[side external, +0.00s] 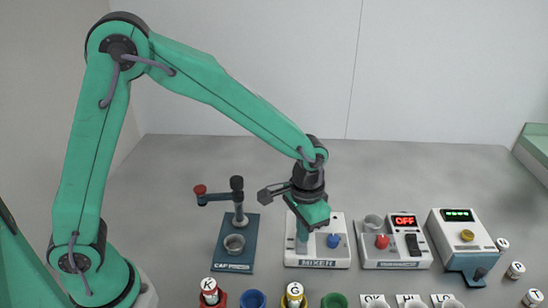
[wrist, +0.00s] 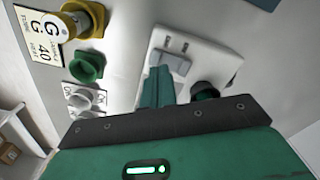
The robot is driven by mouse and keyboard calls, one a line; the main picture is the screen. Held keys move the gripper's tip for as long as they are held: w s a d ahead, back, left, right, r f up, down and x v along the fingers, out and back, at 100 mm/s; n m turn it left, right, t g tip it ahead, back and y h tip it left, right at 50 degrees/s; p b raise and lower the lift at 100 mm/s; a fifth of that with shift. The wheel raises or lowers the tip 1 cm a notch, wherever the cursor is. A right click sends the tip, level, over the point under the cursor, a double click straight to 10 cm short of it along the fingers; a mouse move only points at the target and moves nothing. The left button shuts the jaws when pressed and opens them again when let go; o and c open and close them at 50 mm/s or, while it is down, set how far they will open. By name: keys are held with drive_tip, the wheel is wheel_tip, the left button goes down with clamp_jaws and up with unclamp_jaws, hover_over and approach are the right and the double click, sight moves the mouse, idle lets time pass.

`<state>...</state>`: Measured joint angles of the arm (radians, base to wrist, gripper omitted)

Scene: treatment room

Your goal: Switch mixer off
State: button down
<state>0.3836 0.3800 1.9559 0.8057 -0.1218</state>
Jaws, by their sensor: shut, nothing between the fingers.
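The mixer (side external: 318,259) is a low white box with a "MIXER" label on its front. A blue knob (side external: 333,240) stands on its right part. My gripper (side external: 303,235) is shut and empty, pointing down over the left part of the mixer. In the wrist view its green fingers (wrist: 158,82) reach over the mixer's white top (wrist: 215,58), by a grey slotted part (wrist: 172,60). A dark round part (wrist: 205,91) shows beside the fingers. I cannot tell whether the fingertips touch the mixer, and they hide part of its top.
A neighbouring white device (side external: 395,245) has a red "OFF" display (side external: 405,221). A cap press (side external: 235,250) stands left of the mixer. A white unit (side external: 462,235) with a green display stands at right. Cups and lettered vials, including G (side external: 294,295), line the front. The bench behind is clear.

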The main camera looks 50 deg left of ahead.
drive_tip(key=shift+r, duration=2.25)
drive_tip(key=shift+a+r, duration=0.1)
drive_tip(key=s+a+r+n+t, duration=0.3)
drive_tip(key=s+a+r+t, duration=0.2)
drive_tip(key=s+a+r, duration=0.7)
drive_tip(key=shift+s+a+r+t, duration=0.15)
drive_tip(key=shift+s+a+t, duration=0.15)
drive_tip(key=shift+s+a, duration=1.7)
drive_tip(key=shift+s+d, duration=0.2)
drive_tip(key=shift+d, duration=0.05)
